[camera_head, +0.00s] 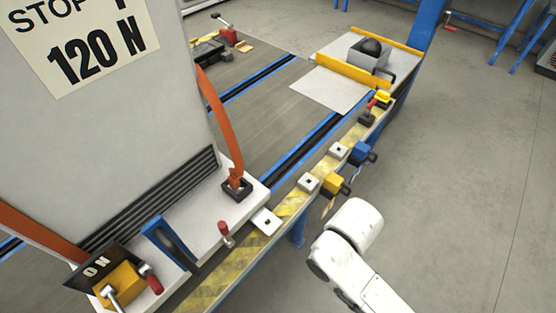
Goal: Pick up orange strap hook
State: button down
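An orange strap (216,118) runs down the right side of the grey box. Its lower end meets an orange hook (235,181) at a dark square socket (236,190) on the white ledge. Whether the hook is latched or just resting there is too small to tell. A second orange strap (38,230) comes down at the lower left, and its end is hidden behind the ON block. My white arm shows at the lower right, apart from the hook. My gripper's fingers are not in view.
The grey box (120,130) with a "120 N" sign stands at left. On the ledge are a blue handle (168,243), a red-topped knob (224,231) and an ON switch (112,281). A yellow striped rail (262,236) carries several fittings. Open floor (450,200) lies at right.

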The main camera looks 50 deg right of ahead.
aim_at(235, 184)
jog(key=z, duration=0.25)
jog(key=i+l+u, duration=0.8)
jog(key=i+j, duration=0.05)
jog(key=i, duration=0.05)
